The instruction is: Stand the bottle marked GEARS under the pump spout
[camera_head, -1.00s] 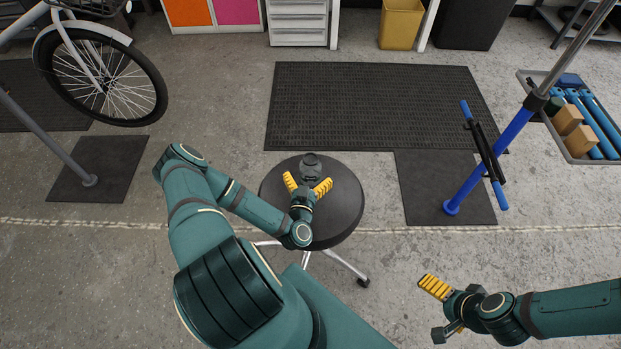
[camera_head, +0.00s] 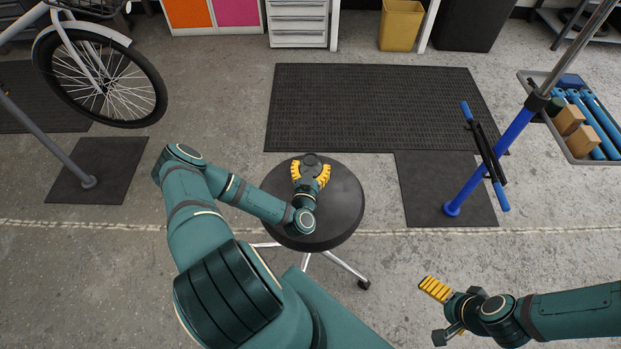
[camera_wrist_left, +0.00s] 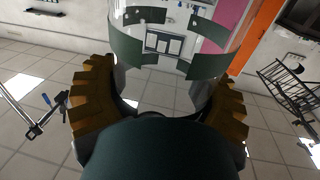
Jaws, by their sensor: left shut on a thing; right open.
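A dark grey, round-topped object (camera_head: 311,159) stands near the back of the black stool seat (camera_head: 345,205). No marking on it can be read, so I cannot tell whether it is the GEARS bottle. My left gripper (camera_head: 311,172) has its yellow fingers shut on its sides, low over the seat. In the left wrist view, the yellow fingers (camera_wrist_left: 160,88) flank a see-through round shape with dark green curved pieces (camera_wrist_left: 208,66); no lettering shows. My right gripper (camera_head: 441,312) is open and empty over the floor at the lower right. No pump spout is recognisable.
A blue stand (camera_head: 485,172) with a black clamp bar rises right of the stool, on a dark mat. A bicycle wheel (camera_head: 103,75) is at the upper left.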

